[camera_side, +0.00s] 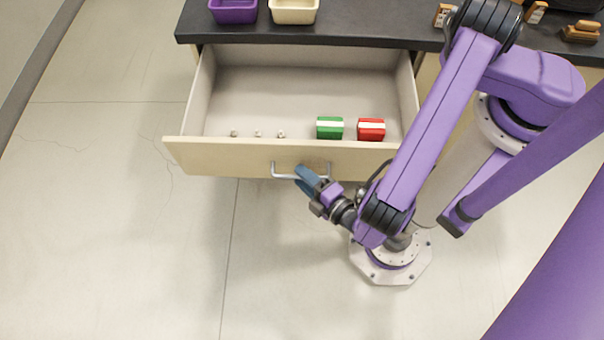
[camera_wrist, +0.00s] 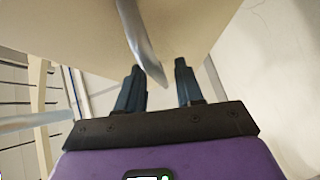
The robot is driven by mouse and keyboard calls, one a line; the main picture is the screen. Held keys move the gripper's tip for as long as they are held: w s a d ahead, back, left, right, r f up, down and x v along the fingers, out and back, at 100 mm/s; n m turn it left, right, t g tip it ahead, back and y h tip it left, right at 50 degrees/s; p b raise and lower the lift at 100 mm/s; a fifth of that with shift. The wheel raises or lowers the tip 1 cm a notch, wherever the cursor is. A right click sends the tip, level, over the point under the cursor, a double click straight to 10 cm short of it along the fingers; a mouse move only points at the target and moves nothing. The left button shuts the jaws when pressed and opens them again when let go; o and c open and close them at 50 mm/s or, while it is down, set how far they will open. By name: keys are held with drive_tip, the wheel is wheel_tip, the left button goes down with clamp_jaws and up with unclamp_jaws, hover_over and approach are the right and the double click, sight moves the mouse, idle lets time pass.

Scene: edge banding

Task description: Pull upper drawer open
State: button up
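The upper drawer (camera_side: 220,158) stands pulled out from the counter, its inside open to view. Its silver bar handle (camera_side: 283,177) is on the middle of the front panel. My gripper (camera_side: 302,178) is at the handle, in front of the panel. In the wrist view the blue-grey fingers of my gripper (camera_wrist: 159,66) are spread with a clear gap. The handle (camera_wrist: 140,42) runs down towards that gap, with its near end between the fingers. I cannot tell whether either finger touches it. The pale drawer front (camera_wrist: 190,25) fills the top of the wrist view.
A purple bin (camera_side: 233,12) and a cream bin (camera_side: 294,12) stand on the dark counter (camera_side: 375,30). The floor left of the drawer is clear.

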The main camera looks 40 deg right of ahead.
drive_tip(key=s+r, duration=0.1)
drive_tip(key=s, duration=0.5)
drive_tip(key=shift+s, duration=0.1)
idle(0.4)
